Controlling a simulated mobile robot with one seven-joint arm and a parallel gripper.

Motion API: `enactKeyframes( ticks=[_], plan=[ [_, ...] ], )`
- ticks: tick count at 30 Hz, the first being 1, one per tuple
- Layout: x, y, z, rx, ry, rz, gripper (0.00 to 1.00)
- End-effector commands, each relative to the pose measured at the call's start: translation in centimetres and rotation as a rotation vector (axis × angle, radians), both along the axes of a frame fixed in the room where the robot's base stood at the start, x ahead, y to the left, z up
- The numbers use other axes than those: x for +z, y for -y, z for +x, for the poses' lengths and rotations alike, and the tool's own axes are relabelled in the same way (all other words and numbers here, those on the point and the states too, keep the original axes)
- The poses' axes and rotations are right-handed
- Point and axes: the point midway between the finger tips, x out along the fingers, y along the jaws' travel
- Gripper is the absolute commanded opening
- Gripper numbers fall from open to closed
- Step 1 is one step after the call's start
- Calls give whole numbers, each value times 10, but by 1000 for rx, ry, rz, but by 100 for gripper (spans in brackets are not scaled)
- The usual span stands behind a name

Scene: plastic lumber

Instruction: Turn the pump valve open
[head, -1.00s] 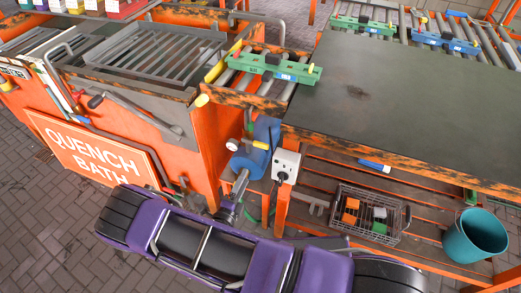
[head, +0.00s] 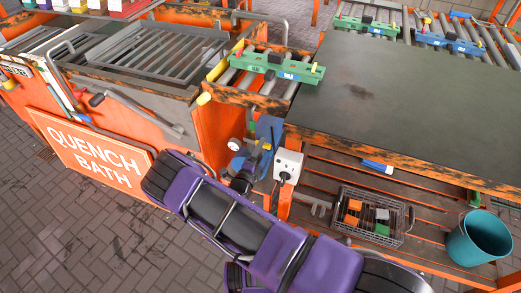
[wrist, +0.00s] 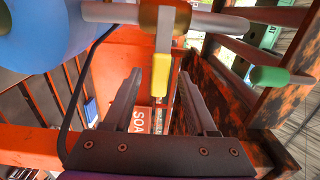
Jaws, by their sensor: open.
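The blue pump (head: 268,128) stands low between the orange quench bath and the dark-topped table, with a round white gauge (head: 233,144) on its left. In the wrist view its rounded blue body (wrist: 35,30) fills the upper left. A pale pipe with a brass valve body (wrist: 165,16) crosses the top. The yellow valve handle (wrist: 161,76) hangs down from it. My gripper (wrist: 160,88) is open, with one finger on each side of the handle and visible gaps between. In the head view my gripper (head: 252,166) is beside the pump, partly hidden by my arm.
A green-tipped handle (wrist: 270,77) lies to the right in the wrist view. A white socket box (head: 288,165) is just right of the pump. The quench bath sign (head: 92,155) is left. A wire basket (head: 370,215) and teal bucket (head: 480,238) sit at right.

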Motion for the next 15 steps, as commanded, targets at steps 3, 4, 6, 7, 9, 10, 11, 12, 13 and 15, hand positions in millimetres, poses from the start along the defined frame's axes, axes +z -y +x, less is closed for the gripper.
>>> enactKeyframes(
  ticks=[3,4,6,7,9,10,11,12,13,15],
  plan=[
    [0,0,0,0,0,0,57],
    [0,0,0,0,0,0,52],
    [0,0,0,0,0,0,40],
    [0,0,0,0,0,0,34],
    [0,0,0,0,0,0,22],
    [0,0,0,0,0,0,16],
    [0,0,0,0,0,0,11],
    [0,0,0,0,0,0,4],
    [0,0,0,0,0,0,0],
    [0,0,0,0,0,0,0]
  ],
)
